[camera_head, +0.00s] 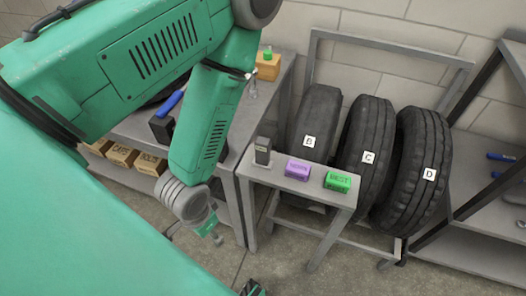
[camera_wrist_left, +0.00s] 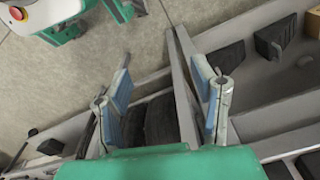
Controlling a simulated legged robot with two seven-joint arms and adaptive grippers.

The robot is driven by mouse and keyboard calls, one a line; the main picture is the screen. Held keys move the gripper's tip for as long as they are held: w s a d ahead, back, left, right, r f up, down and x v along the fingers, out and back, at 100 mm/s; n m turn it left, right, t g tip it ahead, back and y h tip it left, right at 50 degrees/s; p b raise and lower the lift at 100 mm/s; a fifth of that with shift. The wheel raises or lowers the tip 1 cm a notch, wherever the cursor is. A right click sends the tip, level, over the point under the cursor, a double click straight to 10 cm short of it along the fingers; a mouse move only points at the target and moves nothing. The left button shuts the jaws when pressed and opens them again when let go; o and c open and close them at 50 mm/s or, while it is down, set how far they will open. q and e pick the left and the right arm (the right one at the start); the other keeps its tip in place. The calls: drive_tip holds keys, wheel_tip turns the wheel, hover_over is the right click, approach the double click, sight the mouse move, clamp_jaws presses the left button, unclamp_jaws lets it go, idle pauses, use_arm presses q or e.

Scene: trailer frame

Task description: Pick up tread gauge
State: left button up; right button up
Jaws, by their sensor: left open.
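A small dark upright device with a pale panel, which looks like the tread gauge (camera_head: 263,151), stands at the left end of a small grey stand (camera_head: 300,182). My left gripper (camera_head: 212,228) is in front and to the left of the stand in the head view, pointing downward, apart from the device. In the left wrist view my left gripper (camera_wrist_left: 166,92) is open, its two blue-padded fingers well spread with nothing between them. I cannot make out the gauge for certain in that view. My right gripper cannot be clearly identified in either view.
A purple block (camera_head: 298,169) and a green block (camera_head: 337,182) share the stand. Tyres B (camera_head: 312,118), C (camera_head: 366,140) and D (camera_head: 418,165) stand behind it in a metal rack. A workbench (camera_head: 140,128) is at left, with boxes below. Floor in front is clear.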

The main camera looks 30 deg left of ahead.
idle(0.3)
use_arm(q)
drive_tip(key=shift+o, duration=0.4)
drive_tip(key=shift+n, duration=0.8)
drive_tip(key=w+r, duration=0.3)
drive_tip(key=w, duration=0.1)
drive_tip(key=w+r+p, duration=0.1)
drive_tip(key=w+r, duration=0.1)
drive_tip(key=w, duration=0.3)
drive_tip(key=w+r, duration=0.3)
drive_tip(key=w, duration=0.2)
drive_tip(key=shift+a+r+p, duration=0.2)
drive_tip(key=shift+r+p, duration=0.15)
wheel_tip(320, 180, up, 14)
drive_tip(key=r+n+p, duration=0.1)
drive_tip(key=n, duration=0.1)
hover_over(262, 151)
drive_tip(key=w+a, duration=0.1)
drive_tip(key=shift+w+a+f+g, duration=0.1)
drive_tip(key=shift+a+f+g, duration=0.1)
drive_tip(key=shift+f+g, duration=0.1)
wheel_tip(262, 151, down, 8)
drive_tip(key=shift+r+b, duration=0.1)
drive_tip(key=shift+b, duration=0.6)
drive_tip(key=f, duration=0.3)
drive_tip(key=d+f, duration=0.1)
drive_tip(key=shift+s+f+b, duration=0.2)
drive_tip(key=shift+f+b, duration=0.2)
drive_tip(key=shift+f, duration=0.45)
